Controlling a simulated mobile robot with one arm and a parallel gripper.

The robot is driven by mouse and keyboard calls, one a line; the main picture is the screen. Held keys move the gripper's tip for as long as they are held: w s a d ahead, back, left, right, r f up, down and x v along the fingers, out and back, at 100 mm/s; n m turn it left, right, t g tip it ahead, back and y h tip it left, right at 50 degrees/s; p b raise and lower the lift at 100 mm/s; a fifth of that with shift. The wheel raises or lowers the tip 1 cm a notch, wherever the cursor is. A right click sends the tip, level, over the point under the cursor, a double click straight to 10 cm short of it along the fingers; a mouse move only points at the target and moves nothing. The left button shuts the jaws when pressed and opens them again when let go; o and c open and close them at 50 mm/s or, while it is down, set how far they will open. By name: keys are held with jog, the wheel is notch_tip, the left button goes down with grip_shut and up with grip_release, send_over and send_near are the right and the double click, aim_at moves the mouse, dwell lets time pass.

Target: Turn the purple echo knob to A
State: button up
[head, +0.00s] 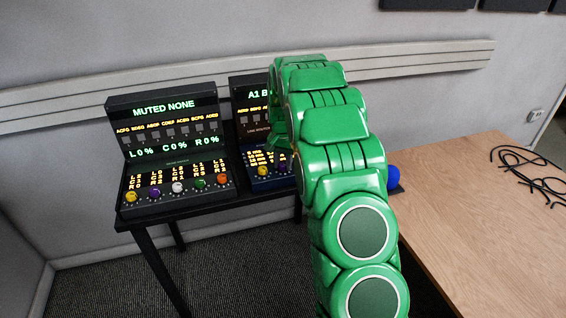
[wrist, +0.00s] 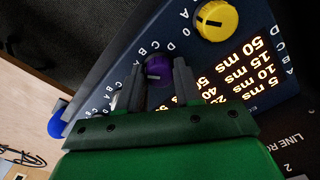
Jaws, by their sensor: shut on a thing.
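The purple knob (wrist: 158,68) sits on the dark blue console panel in the wrist view, between the two fingers of my gripper (wrist: 160,82). The fingers are shut on its sides. A short pale pointer mark shows on the knob; which letter it points at I cannot tell. Small letters, including C, B, A and D, are printed around the knob. In the head view the purple knob (head: 283,166) shows only in part beside my green arm. My gripper's fingers are hidden there.
A yellow knob (wrist: 216,20) is beside the purple one, and a blue knob (wrist: 58,118) is near the panel's edge. The left console (head: 175,204) has its own row of colored knobs. Black cables (head: 530,172) lie on the wooden table (head: 480,225).

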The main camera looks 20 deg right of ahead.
aim_at(283, 164)
dwell(0.3)
jog(key=o, duration=1)
jog(key=shift+o, duration=0.2)
jog(key=shift+r, duration=0.15)
notch_tip(283, 164, up, 7)
jog(key=shift+r, duration=0.25)
